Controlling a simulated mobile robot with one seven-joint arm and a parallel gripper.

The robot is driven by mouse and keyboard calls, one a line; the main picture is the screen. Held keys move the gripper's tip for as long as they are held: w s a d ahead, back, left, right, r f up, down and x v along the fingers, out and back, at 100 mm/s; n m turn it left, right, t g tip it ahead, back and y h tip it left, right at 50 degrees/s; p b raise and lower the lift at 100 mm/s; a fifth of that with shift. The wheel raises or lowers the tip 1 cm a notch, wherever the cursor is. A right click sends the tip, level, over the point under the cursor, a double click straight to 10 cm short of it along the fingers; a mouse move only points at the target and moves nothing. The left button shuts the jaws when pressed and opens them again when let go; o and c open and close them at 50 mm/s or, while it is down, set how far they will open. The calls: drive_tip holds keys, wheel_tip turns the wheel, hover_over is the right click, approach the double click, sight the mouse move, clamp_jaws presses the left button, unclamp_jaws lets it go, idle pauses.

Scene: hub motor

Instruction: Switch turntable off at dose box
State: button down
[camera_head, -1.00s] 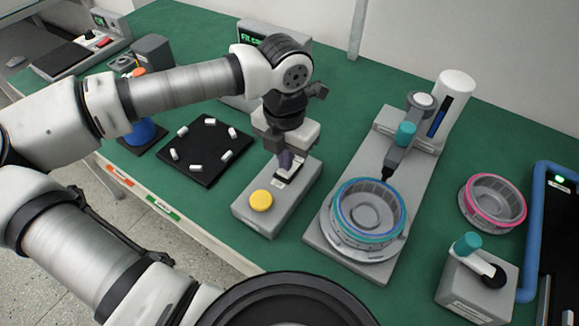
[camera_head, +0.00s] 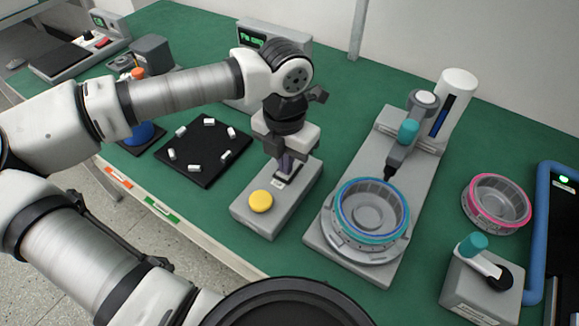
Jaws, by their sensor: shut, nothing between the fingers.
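The dose box seems to be the grey box (camera_head: 262,219) with a yellow round button (camera_head: 260,201) on its front top and a dark switch area with a small label behind it. My gripper (camera_head: 285,171) is shut and empty, pointing down over that switch area. Its fingertips are at or very near the switch; I cannot tell whether they touch, and they partly hide the switch. The turntable (camera_head: 365,247) holds a grey hub with a teal and blue ring (camera_head: 372,210), under a dispenser arm (camera_head: 402,155).
A second hub with a pink ring (camera_head: 497,202) stands at the right, behind a crank box (camera_head: 480,290) with a teal knob. A black mat (camera_head: 205,175) with several white pieces lies left of the dose box. A green display unit (camera_head: 270,45) stands behind my arm.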

wheel_tip(320, 180, up, 7)
drive_tip(key=p, duration=0.3)
idle(0.6)
drive_tip(key=shift+f, duration=0.1)
idle(0.4)
